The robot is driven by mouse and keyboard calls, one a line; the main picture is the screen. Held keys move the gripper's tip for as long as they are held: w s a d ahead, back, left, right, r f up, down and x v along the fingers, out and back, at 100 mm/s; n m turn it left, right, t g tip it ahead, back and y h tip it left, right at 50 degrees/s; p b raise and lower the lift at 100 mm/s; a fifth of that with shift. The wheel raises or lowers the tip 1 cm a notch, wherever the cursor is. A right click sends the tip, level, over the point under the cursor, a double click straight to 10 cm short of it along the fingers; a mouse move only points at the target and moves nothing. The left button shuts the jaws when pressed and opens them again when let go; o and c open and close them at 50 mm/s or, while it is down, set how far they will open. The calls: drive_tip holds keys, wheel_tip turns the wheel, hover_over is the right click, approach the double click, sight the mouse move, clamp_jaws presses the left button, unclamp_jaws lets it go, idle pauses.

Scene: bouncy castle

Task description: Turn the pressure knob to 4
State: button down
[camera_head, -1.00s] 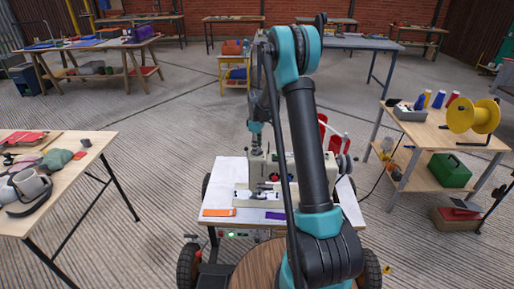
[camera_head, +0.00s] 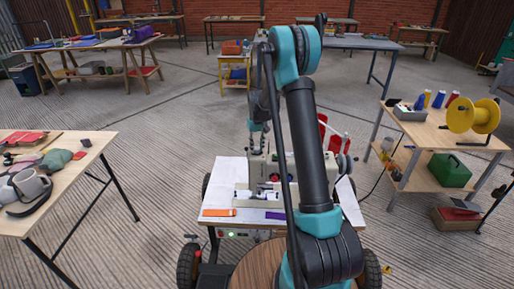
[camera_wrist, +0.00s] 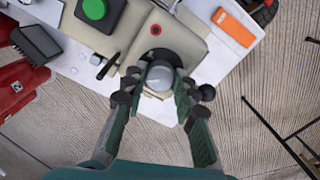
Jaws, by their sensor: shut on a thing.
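The pressure knob (camera_wrist: 160,76) is a round light-grey knob on a dark base, on the beige sewing machine head (camera_wrist: 185,40). My gripper (camera_wrist: 158,84) has one finger on each side of the knob and is shut on it in the wrist view. I cannot read any numbers or a pointer around the knob. In the head view, the sewing machine (camera_head: 288,168) stands on a white-topped table (camera_head: 230,174). My arm covers part of the machine there, and the knob cannot be made out.
A green button (camera_wrist: 95,9) and a small red-ringed button (camera_wrist: 156,30) sit near the knob in the wrist view. Orange (camera_head: 219,212) and purple (camera_head: 275,215) pieces lie on the sewing table. A cluttered table (camera_head: 75,147) stands left; a shelf unit (camera_head: 420,128) stands right.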

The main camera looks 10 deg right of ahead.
sight(257, 148)
drive_tip(key=shift+m, duration=0.6)
drive_tip(key=c, duration=1.2)
unclamp_jaws()
drive_tip(key=shift+r, duration=0.1)
drive_tip(key=shift+r, duration=3.9)
